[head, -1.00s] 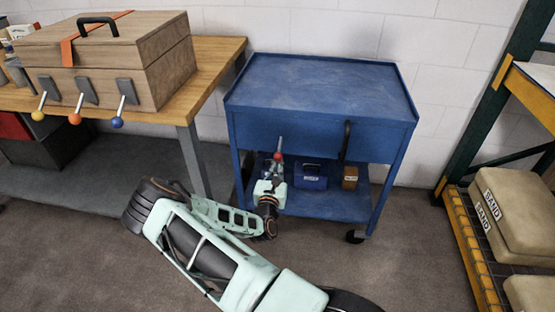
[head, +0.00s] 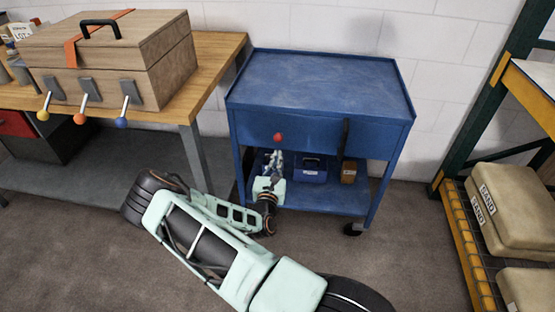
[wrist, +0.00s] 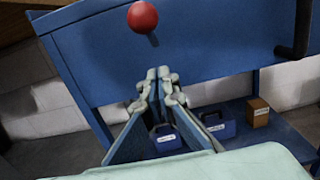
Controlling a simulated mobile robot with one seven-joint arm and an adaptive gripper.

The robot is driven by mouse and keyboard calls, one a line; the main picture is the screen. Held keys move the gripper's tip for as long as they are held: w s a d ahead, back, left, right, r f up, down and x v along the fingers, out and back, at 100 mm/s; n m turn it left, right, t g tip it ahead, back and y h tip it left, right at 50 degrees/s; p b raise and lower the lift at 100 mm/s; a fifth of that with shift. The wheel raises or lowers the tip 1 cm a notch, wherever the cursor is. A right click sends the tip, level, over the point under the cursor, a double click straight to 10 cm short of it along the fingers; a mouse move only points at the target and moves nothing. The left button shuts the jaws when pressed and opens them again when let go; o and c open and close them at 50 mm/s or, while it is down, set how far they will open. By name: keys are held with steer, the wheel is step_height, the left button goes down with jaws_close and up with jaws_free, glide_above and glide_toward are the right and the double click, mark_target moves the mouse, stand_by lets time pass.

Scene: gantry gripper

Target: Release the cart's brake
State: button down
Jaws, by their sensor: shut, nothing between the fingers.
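The blue cart (head: 320,80) stands against the wall. A brake lever with a red ball knob (head: 278,137) juts out from its front panel; the knob also shows in the wrist view (wrist: 143,16), with a short bit of dark stem below it. My gripper (head: 277,153) is just below the knob, in front of the cart's open lower bay. In the wrist view my gripper (wrist: 158,75) has its fingertips together with nothing between them. They appear apart from the knob.
A black handle (head: 345,137) is on the cart's right front. Blue boxes (head: 311,170) and a brown box (head: 348,172) sit on its lower shelf. A workbench (head: 215,55) is at left, a rack with sand bags (head: 515,205) at right. Floor in front is open.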

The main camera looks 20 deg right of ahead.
steer(key=p+v, duration=0.2)
steer(key=v, duration=0.5)
steer(key=shift+p, duration=0.35)
